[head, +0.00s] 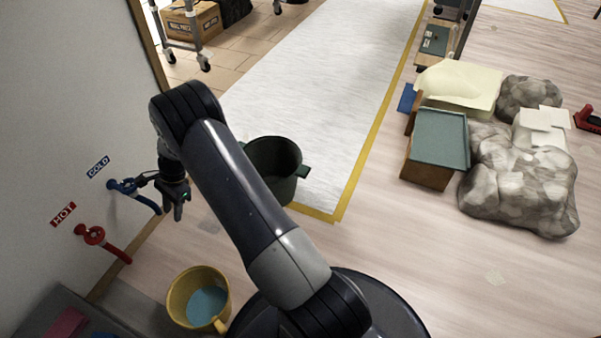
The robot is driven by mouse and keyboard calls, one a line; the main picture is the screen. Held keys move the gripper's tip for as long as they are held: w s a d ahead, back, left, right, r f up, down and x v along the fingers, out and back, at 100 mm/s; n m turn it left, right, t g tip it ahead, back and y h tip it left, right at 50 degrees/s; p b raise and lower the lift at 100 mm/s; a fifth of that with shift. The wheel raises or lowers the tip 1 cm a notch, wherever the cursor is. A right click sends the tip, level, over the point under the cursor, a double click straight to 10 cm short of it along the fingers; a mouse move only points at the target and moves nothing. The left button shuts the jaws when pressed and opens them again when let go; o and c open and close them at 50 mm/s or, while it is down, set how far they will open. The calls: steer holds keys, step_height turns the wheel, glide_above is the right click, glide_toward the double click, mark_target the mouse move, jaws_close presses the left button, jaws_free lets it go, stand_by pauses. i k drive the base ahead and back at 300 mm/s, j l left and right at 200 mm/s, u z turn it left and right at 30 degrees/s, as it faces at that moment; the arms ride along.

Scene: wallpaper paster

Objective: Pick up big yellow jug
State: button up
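The big yellow jug (176,301) stands on the floor at the lower left of the head view, open at the top, with blue liquid inside. Its handle side points to the lower right. My gripper (178,214) hangs above and behind the jug, well apart from it, beside the blue tap. Its fingers point down and look small and dark, so I cannot tell whether they are open or shut. Nothing visible hangs from it.
On the left wall are a blue cold tap (126,186) and a red hot tap (95,235). A dark green pot (274,168) stands behind my arm. The right foreground floor is clear.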

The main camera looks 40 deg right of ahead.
mark_target(198, 299)
steer(key=z, duration=0.9)
steer(key=u, duration=1.6)
